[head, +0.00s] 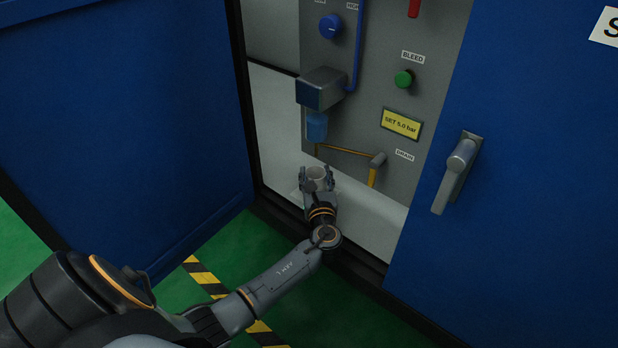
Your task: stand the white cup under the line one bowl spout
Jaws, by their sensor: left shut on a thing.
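My left gripper (317,182) reaches into the open cabinet and is shut on the white cup (317,173). The cup looks upright, with its open top showing between the fingers; its lower part is hidden by my gripper. In the picture the cup appears just below the blue bowl (317,126), which hangs under a grey box-shaped unit on the panel. A small spout (316,149) shows under the bowl. I cannot tell whether the cup rests on the cabinet floor or how well it lines up in depth. My right gripper is not in view.
The grey panel (345,108) carries a yellow drain lever (372,172) to the right of the cup, a green bleed knob (403,79) and a blue knob (331,26). Blue doors stand on both sides. The white cabinet floor (375,217) is bare to the right.

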